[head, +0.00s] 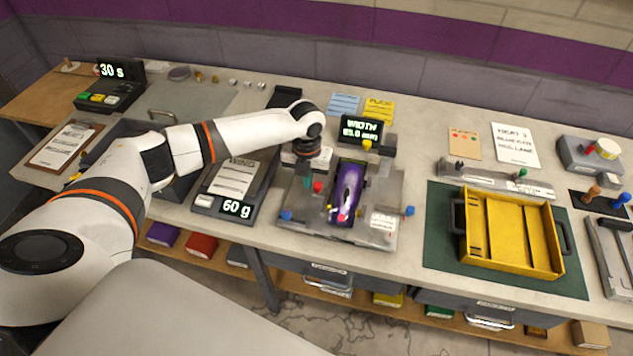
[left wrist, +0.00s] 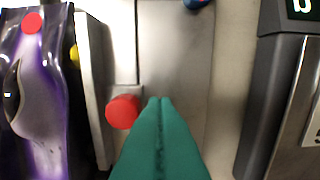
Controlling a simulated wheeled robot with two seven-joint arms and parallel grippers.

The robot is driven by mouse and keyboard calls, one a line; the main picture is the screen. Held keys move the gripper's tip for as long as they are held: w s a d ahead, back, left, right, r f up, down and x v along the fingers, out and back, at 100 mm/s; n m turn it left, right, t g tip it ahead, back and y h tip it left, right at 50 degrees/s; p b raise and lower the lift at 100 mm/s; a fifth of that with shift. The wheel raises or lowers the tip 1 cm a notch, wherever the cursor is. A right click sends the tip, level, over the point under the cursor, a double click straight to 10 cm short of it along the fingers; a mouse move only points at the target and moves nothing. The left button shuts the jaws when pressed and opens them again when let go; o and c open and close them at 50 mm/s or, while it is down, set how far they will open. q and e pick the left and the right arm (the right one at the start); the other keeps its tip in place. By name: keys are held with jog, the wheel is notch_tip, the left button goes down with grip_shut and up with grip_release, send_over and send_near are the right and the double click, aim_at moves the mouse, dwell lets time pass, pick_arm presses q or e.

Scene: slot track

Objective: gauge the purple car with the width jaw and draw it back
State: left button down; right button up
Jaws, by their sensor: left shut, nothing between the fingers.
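The purple car (head: 348,188) sits on the grey width gauge (head: 300,228); it also shows at the left of the left wrist view (left wrist: 45,110). The width jaw, a grey plate (left wrist: 95,90), stands along the car's side, with a red knob (left wrist: 123,111) on its outer face. The knob also shows in the head view (head: 318,187). My left gripper (left wrist: 160,102) has green fingers pressed together, empty, just right of the knob; in the head view it (head: 307,196) is low over the gauge's left part. My right gripper is not in view.
The width display (head: 361,130) is lit behind the car. A scale (head: 236,207) reading 60 g stands left of the gauge. Blue knobs (head: 409,211) stick out at the gauge's edges. A yellow tray (head: 511,228) lies right on a green mat, with clear table between.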

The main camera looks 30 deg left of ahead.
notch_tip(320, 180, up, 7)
jog(key=p, duration=0.6)
dwell(1.2)
